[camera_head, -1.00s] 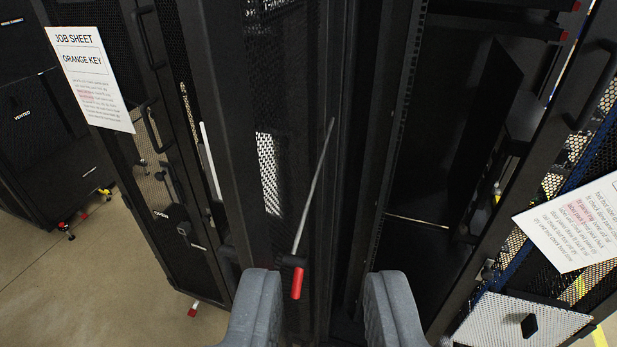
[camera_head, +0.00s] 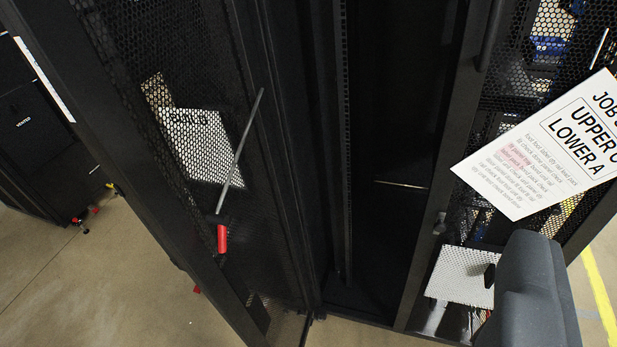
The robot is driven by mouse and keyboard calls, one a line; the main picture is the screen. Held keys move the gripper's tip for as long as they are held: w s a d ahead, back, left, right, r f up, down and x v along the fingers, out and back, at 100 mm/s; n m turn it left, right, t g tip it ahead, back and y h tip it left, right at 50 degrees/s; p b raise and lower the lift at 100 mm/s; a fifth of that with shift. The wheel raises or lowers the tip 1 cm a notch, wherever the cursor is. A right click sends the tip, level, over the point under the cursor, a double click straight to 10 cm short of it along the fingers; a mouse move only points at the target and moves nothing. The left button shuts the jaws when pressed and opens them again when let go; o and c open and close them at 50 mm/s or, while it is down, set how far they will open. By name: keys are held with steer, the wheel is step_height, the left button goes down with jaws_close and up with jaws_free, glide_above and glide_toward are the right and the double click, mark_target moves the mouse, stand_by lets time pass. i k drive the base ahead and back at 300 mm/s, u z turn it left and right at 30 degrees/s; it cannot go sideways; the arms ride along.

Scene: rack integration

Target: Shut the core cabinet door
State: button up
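A black mesh cabinet door (camera_head: 95,75) stands swung out at the left of an open dark cabinet (camera_head: 390,120). A grey rod with a red grip (camera_head: 221,238) shows in front of its mesh. No label reading "core" is visible, so I cannot tell for sure that this is the core cabinet. One grey finger of my gripper (camera_head: 535,295) shows at the lower right, in front of the mesh panel with the job sheet. The other finger is out of view, so the opening is hidden. I see no contact with the left door.
A white job sheet (camera_head: 545,145) hangs on a black mesh panel at the right, with a perforated white plate (camera_head: 460,275) below. A sign (camera_head: 205,145) shows through the left mesh. Another black cabinet (camera_head: 35,135) stands far left. Tan floor (camera_head: 60,290) is clear at lower left.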

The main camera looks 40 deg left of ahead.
mark_target(51, 31)
steer(key=z, duration=1.8)
steer(key=k, duration=2.1)
steer(key=u, duration=1.7)
steer(key=i, duration=1)
steer(key=z, duration=0.05)
